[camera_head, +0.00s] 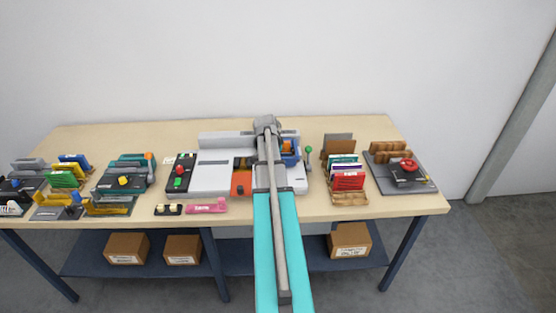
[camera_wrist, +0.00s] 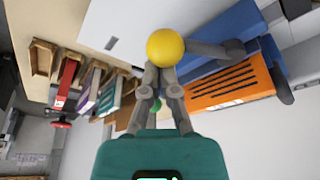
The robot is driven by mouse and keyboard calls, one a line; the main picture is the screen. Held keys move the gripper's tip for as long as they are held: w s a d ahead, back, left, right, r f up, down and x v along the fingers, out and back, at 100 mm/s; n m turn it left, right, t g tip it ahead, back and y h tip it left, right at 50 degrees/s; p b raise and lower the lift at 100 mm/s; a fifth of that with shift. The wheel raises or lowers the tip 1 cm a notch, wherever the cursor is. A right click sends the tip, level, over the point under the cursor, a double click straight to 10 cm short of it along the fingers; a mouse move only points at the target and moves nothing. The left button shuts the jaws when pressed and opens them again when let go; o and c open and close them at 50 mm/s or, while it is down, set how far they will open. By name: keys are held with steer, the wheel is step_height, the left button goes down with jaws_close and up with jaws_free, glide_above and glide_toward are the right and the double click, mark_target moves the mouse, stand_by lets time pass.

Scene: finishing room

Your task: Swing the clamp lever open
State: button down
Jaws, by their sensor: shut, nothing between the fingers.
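The clamp lever (camera_wrist: 212,51) shows in the wrist view as a short grey bar with a yellow ball knob (camera_wrist: 165,47) on its left end. Its right end meets a blue clamp body (camera_wrist: 232,32) beside an orange slotted block (camera_wrist: 230,84). My gripper (camera_wrist: 159,72) is shut and empty, its fingertips right at the lower edge of the yellow knob in the picture. I cannot tell whether they touch it. In the head view the blue body (camera_head: 290,158) and orange block (camera_head: 287,146) show right of my arm; the knob is hidden there.
A grey machine bed (camera_head: 213,172) lies under and left of my arm. A green knob (camera_head: 308,149) stands at its right. Wooden racks with coloured folders (camera_head: 348,180) and a plate with a red handwheel (camera_head: 408,165) stand further right. Tabletop is bare at the back left.

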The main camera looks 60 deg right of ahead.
steer(key=shift+w+p+v, duration=0.2)
steer(key=shift+p+v, duration=3.85)
steer(key=shift+v, duration=0.45)
steer(key=shift+d, duration=0.1)
steer(key=w+a+f+n+t+y+b, duration=0.1)
steer(key=w+a+n, duration=0.4)
steer(key=a, duration=0.9)
steer(key=w+a+f+n+y, duration=0.1)
steer(key=w+a+n, duration=0.35)
steer(key=a, duration=0.85)
steer(key=s+a+f+n+y+b, duration=0.1)
steer(key=s+a+n, duration=0.2)
steer(key=a+n, duration=0.7)
steer(key=a, duration=1.8)
steer(key=shift+s+a+y, duration=0.15)
steer(key=shift+s+y, duration=0.1)
steer(key=shift+y, duration=0.05)
